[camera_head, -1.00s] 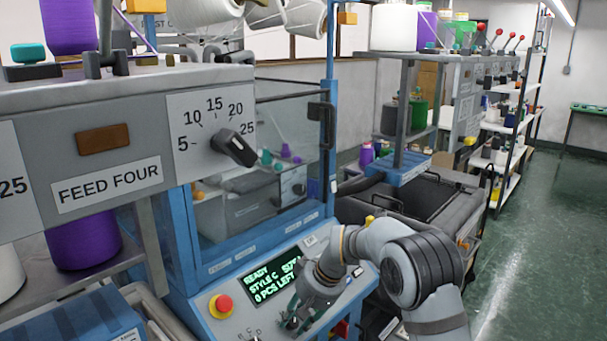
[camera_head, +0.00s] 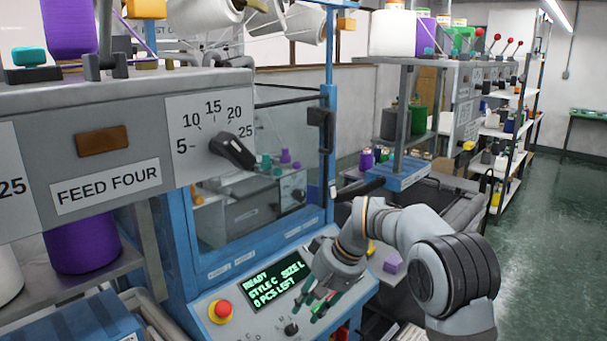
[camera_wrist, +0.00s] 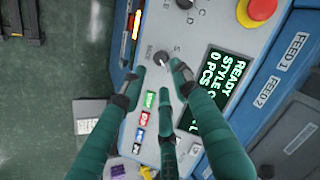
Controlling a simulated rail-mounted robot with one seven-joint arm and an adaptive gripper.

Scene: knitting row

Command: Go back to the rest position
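My gripper (camera_head: 318,305) hangs over the sloped control panel (camera_head: 222,283) of the blue knitting machine, at the lower middle of the head view. In the wrist view my gripper (camera_wrist: 155,78) shows its green fingers spread apart with nothing between them. The fingers are open and stand above the panel near a small dark knob (camera_head: 291,328). I cannot tell the exact height of the fingertips above the panel.
A red stop button (camera_head: 222,309) sits left of the screen. A glass door with a black handle (camera_head: 320,117) stands above the panel. The feed dial (camera_head: 232,150) juts out at left. A purple block (camera_head: 394,263) lies right of the panel. Open green floor (camera_head: 540,240) lies right.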

